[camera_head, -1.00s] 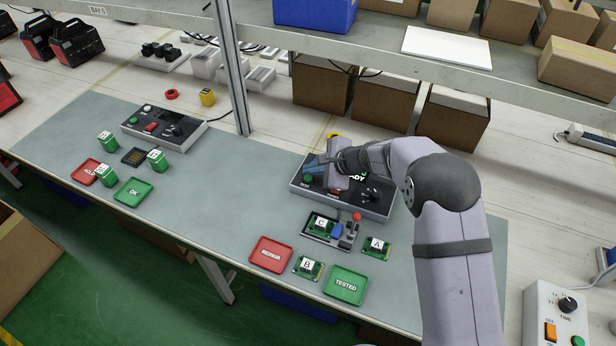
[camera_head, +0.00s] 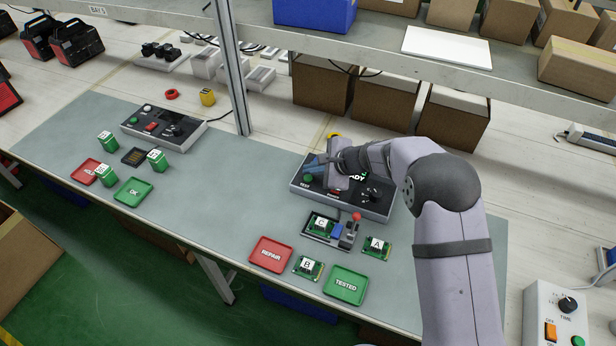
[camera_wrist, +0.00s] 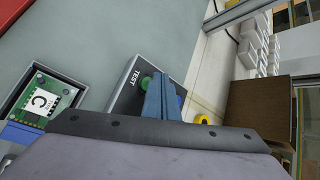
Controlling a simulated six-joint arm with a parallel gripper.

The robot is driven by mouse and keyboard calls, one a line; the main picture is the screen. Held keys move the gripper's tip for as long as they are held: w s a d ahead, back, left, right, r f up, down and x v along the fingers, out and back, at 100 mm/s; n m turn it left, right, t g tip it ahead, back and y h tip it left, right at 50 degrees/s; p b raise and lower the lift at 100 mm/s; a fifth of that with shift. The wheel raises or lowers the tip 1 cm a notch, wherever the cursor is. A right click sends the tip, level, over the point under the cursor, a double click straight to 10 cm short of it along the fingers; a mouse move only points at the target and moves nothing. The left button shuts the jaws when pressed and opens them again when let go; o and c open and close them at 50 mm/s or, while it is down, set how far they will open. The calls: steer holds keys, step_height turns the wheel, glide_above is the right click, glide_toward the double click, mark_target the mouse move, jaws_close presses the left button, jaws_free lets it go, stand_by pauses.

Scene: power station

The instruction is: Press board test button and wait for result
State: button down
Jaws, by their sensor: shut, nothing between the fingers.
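The test box (camera_head: 345,200) is a grey unit with a dark top on the mat, partly hidden by my arm. Its green button (camera_head: 308,178) sits by the TEST label at the left; the button also shows in the wrist view (camera_wrist: 146,83). My gripper (camera_head: 312,165) is shut and empty, its blue fingertips (camera_wrist: 162,90) at the button; I cannot tell if they touch or press it. Board C (camera_head: 321,225) sits in the fixture (camera_head: 345,243) in front of the box.
Board A (camera_head: 376,247) and board B (camera_head: 308,267) lie near the fixture, with the red REPAIR tray (camera_head: 270,265) and green TESTED tray (camera_head: 346,297). A metal post (camera_head: 231,80) stands behind left. Cardboard boxes (camera_head: 385,102) stand behind the test box.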

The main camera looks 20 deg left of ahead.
steer(key=shift+f, duration=0.25)
steer(key=shift+f+b, duration=0.2)
steer(key=shift+b, duration=0.3)
steer(key=shift+f+b, duration=0.45)
steer(key=shift+b, duration=0.1)
stand_by(0.5)
steer(key=shift+r, duration=0.15)
stand_by(0.3)
steer(key=shift+r+p, duration=0.6)
steer(key=shift+r, duration=0.1)
steer(key=shift+r+p, duration=1.85)
steer(key=shift+r, duration=0.7)
